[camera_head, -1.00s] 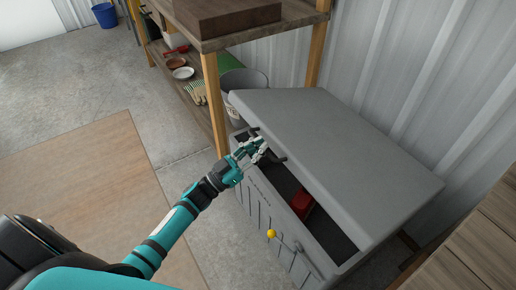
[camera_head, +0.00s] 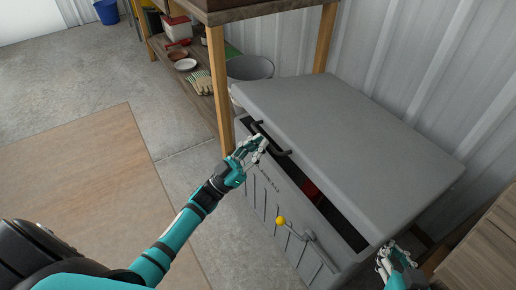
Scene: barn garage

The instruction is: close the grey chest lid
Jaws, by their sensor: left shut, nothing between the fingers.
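The grey chest (camera_head: 281,212) stands against the metal wall. Its grey lid (camera_head: 350,135) is partly open, leaving a narrow dark gap along the front. A dark handle (camera_head: 284,152) is on the lid's front edge. A red object (camera_head: 311,190) shows inside the gap. My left gripper (camera_head: 260,146) is shut and empty at the lid's front edge, by the handle; whether it touches the lid I cannot tell. My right gripper (camera_head: 388,252) is at the chest's near right corner, cut by the lower edge; its finger state is unclear.
A wooden shelf (camera_head: 262,15) with posts stands behind the chest at left. A grey bucket (camera_head: 249,68) is beside the chest. A wooden piece of furniture (camera_head: 485,250) is at the lower right. The floor at left, with a brown mat (camera_head: 85,190), is clear.

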